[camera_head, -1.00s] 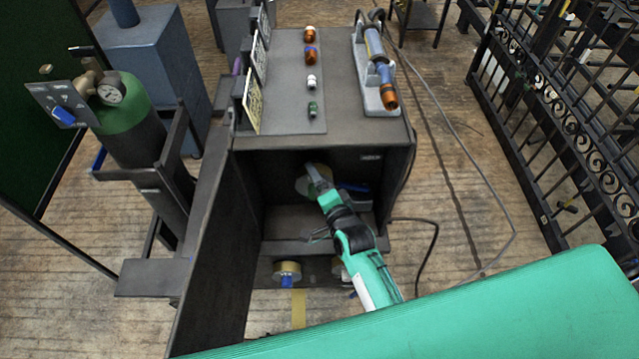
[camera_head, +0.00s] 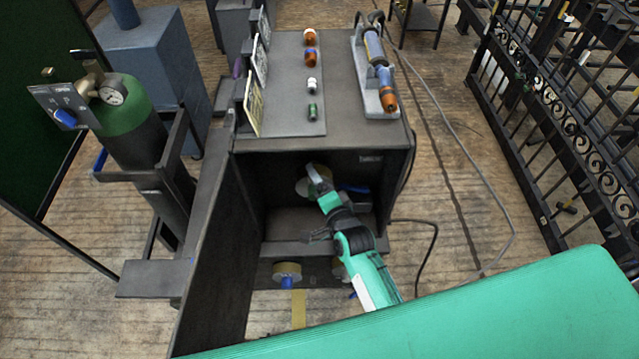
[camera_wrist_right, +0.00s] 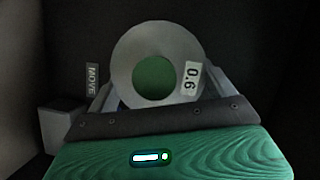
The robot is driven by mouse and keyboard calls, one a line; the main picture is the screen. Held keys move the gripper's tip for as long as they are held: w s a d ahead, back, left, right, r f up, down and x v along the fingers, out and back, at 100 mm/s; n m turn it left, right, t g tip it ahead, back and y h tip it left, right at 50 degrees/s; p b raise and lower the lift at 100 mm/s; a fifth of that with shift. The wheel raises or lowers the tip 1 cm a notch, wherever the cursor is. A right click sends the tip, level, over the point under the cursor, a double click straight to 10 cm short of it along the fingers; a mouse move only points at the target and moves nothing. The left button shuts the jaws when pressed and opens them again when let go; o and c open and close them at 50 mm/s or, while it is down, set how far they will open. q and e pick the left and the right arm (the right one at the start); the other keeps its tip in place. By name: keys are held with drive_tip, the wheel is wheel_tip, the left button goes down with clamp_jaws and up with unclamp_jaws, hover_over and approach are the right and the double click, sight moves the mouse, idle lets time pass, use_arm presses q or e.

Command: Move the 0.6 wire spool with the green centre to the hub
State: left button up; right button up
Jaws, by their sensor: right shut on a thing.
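The 0.6 wire spool (camera_wrist_right: 122,75) with the green centre fills the middle of the right wrist view, its white 0.6 label facing me. My right gripper (camera_wrist_right: 158,95) is shut on it, with a finger on each side of the spool. In the head view the spool (camera_head: 303,187) shows inside the dark cabinet opening, partly behind my right gripper (camera_head: 318,178). The hub is hard to make out; the spool may cover it. My left gripper is not in view.
The cabinet (camera_head: 345,141) is open, its door (camera_head: 205,260) swung out at left. Another spool with a blue centre (camera_head: 287,272) is low at the front. A gas cylinder (camera_head: 130,110) stands left.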

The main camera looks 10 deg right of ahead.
drive_tip(key=shift+w+r, duration=0.15)
drive_tip(key=shift+w, duration=0.1)
drive_tip(key=shift+r+p, duration=0.1)
drive_tip(key=shift+p, duration=0.35)
drive_tip(key=shift+w+d, duration=0.1)
drive_tip(key=shift+w, duration=0.15)
idle(0.8)
drive_tip(key=o, duration=1.1)
drive_tip(key=shift+o, duration=0.4)
drive_tip(key=shift+s, duration=0.1)
drive_tip(key=shift+f, duration=0.2)
